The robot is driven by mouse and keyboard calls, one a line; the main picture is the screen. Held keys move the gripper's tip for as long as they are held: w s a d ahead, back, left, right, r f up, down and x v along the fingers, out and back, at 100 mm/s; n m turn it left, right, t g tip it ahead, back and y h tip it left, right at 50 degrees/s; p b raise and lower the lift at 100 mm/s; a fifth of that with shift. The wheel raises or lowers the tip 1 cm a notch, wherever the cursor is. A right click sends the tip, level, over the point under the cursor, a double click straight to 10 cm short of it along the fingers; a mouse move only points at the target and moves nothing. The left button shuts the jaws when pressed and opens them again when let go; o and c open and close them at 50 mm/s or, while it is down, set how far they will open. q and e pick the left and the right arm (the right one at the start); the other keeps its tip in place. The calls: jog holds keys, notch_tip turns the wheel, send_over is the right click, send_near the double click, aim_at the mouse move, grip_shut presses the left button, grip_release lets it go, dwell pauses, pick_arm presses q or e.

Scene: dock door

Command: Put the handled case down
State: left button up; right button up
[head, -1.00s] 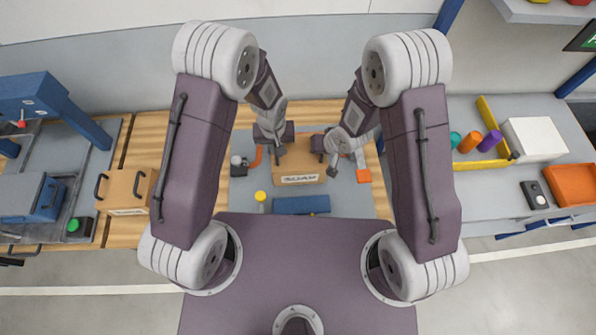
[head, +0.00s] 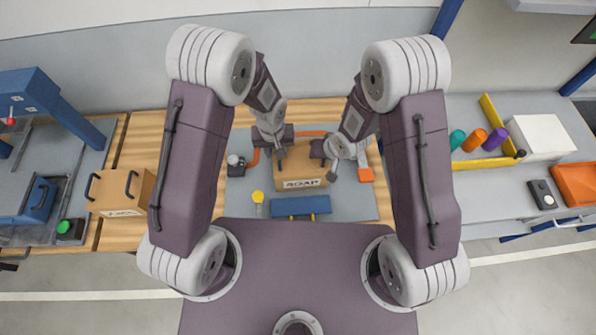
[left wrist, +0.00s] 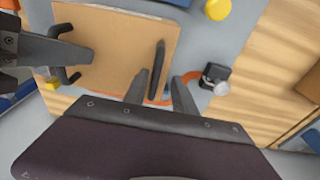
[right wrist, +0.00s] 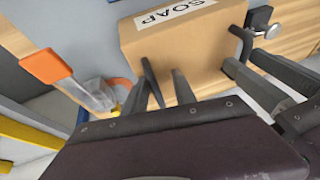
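The handled case (head: 301,168) is a tan box with a SOAP label and two dark handles. It is at the middle of the grey work surface, and whether its base touches is hidden. My left gripper (head: 281,150) is at its left handle. In the left wrist view the fingers (left wrist: 160,86) are apart, with the handle bar between them and gaps showing. My right gripper (head: 327,172) is at the right handle. In the right wrist view its fingers (right wrist: 160,85) are also apart on either side of the bar.
A blue box (head: 300,207) lies just in front of the case, with a yellow-topped item (head: 258,198) to its left. An orange block (head: 366,174) is to the right. Another tan handled box (head: 121,191) stands at left. A side table with coloured cylinders is at right.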

pick_arm(q)
notch_tip(320, 180, up, 11)
jog(key=s, duration=0.1)
jog(key=shift+s+f, duration=0.15)
jog(key=shift+s, duration=0.1)
pick_arm(e)
jog(key=v, duration=0.7)
jog(key=shift+s+r, duration=0.15)
jog(key=shift+r, duration=0.05)
